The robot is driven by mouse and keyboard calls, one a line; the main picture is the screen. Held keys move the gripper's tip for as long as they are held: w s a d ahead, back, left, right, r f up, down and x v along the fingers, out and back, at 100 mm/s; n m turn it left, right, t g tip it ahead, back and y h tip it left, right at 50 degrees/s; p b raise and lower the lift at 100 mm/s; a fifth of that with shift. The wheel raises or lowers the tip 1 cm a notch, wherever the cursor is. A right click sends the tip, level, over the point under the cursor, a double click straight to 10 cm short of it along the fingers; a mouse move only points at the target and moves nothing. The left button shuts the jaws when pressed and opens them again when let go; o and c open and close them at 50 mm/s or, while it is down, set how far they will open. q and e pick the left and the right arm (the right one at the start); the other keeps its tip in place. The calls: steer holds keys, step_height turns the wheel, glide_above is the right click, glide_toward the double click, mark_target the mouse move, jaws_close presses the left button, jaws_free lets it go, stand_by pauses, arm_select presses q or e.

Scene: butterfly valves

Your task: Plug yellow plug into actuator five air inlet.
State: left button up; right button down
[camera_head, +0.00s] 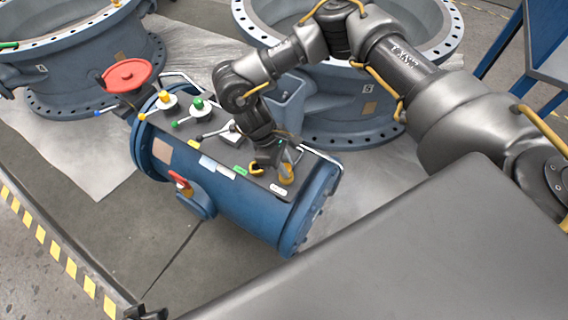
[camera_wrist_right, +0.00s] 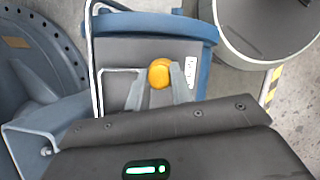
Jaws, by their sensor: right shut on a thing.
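My right gripper (camera_head: 287,168) is over the near right end of the dark top panel (camera_head: 215,150) of a blue cylindrical unit (camera_head: 260,218). Its two fingers (camera_wrist_right: 160,82) are shut on a yellow-orange plug (camera_wrist_right: 159,73), whose round end shows between the fingertips in the right wrist view. The plug also shows low between the fingers in the head view (camera_head: 287,177), close to the panel. Whether it touches the panel or sits in an inlet, I cannot tell. No actuator number is readable, and the inlet is hidden. My left gripper is not visible.
A silver rail (camera_wrist_right: 96,60) runs beside the panel. Large flanged blue valve bodies (camera_head: 350,105) stand behind. Striped floor tape (camera_head: 55,250) lies left.

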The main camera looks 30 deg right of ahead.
steer(key=shift+f, duration=0.4)
stand_by(0.3)
steer(key=c, duration=0.7)
jaws_free()
steer(key=shift+o, duration=0.2)
step_height(320, 180, up, 8)
steer(key=p, duration=0.8)
steer(key=shift+f+p, duration=0.15)
steer(key=shift+p, duration=0.25)
